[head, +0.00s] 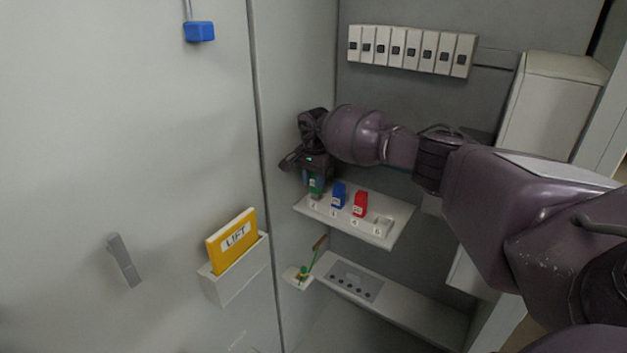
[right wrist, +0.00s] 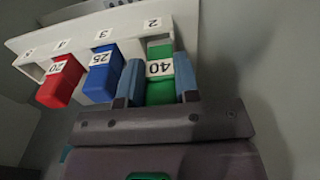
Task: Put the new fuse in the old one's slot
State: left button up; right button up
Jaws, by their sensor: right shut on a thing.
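A green fuse (right wrist: 159,92) marked 40 stands at place 2 of the white fuse shelf (right wrist: 84,42); it also shows in the head view (head: 316,187). My right gripper (right wrist: 160,82) is shut on it, with one blue-grey finger on each side. In the head view my right gripper (head: 314,174) comes down on it from above. I cannot tell whether the fuse is fully seated. A blue fuse (head: 339,196) marked 25 is at place 3. A red fuse (head: 360,204) marked 20 is at place 4. Place 5 (head: 382,226) holds no coloured fuse. My left gripper is out of view.
Below is a ledge with a grey button panel (head: 355,281). A small green item with a brownish handle (head: 318,244) is beside it. A yellow LIFT folder (head: 232,240) sits in a door pocket at left. A switch row (head: 412,50) is above.

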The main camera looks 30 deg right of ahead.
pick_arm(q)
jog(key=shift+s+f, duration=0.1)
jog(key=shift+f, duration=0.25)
pick_arm(e)
jog(key=f, duration=0.2)
jog(key=s+f, duration=0.1)
jog(key=shift+a+g, duration=0.25)
jog(key=shift+g, duration=0.05)
jog(key=shift+r, duration=0.8)
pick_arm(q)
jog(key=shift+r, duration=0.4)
pick_arm(e)
jog(key=shift+d+r, duration=0.1)
jog(key=shift+d, duration=0.1)
pick_arm(q)
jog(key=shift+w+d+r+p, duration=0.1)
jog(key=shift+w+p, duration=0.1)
jog(key=shift+p, duration=0.15)
pick_arm(e)
jog(key=shift+w+d+r, duration=0.1)
jog(key=shift+r, duration=0.05)
